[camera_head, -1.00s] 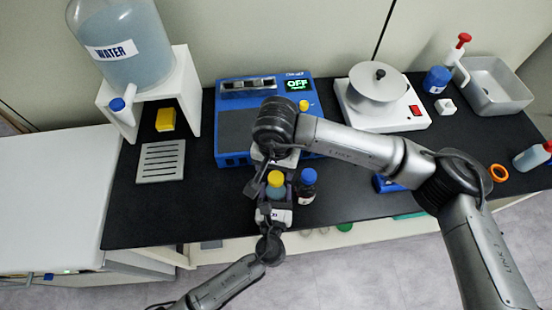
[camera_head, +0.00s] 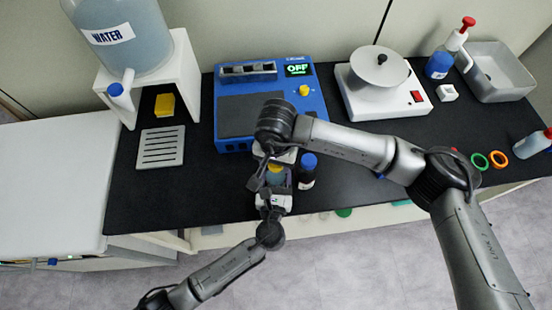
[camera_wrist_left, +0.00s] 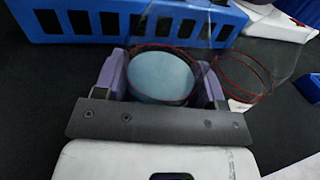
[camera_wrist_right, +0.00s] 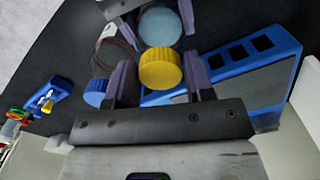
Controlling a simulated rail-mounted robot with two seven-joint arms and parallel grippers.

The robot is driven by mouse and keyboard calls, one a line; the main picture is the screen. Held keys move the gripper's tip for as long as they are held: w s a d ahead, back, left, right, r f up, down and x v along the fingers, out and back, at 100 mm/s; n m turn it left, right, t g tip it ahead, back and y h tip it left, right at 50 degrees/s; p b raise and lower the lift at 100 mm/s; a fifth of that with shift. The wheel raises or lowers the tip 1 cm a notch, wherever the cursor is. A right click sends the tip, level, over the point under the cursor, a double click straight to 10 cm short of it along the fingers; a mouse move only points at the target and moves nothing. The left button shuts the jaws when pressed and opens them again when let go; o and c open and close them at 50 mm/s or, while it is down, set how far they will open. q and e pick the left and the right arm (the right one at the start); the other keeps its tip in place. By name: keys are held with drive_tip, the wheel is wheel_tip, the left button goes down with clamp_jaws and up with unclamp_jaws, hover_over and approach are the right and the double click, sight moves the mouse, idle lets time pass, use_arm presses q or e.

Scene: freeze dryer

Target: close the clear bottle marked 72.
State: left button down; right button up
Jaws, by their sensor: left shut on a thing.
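A clear bottle with pale blue liquid stands in my left gripper (camera_head: 274,195); it shows in the left wrist view (camera_wrist_left: 162,77) and right wrist view (camera_wrist_right: 160,26). The left fingers are shut on its sides. In the head view the right gripper (camera_head: 272,165) partly hides the cap. No marking 72 is readable.
The blue device (camera_head: 270,105) reading OFF is just behind. A white device with a round plate (camera_head: 380,95) stands further right. A slotted grey plate (camera_head: 160,148) lies left. Green and orange rings (camera_head: 498,160) lie far right.

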drive_tip(key=c, duration=0.6)
drive_tip(key=m, duration=2.2)
drive_tip(key=shift+f, duration=0.1)
drive_tip(key=m, duration=0.6)
drive_tip(key=shift+m, duration=0.3)
drive_tip(key=o, duration=1.1)
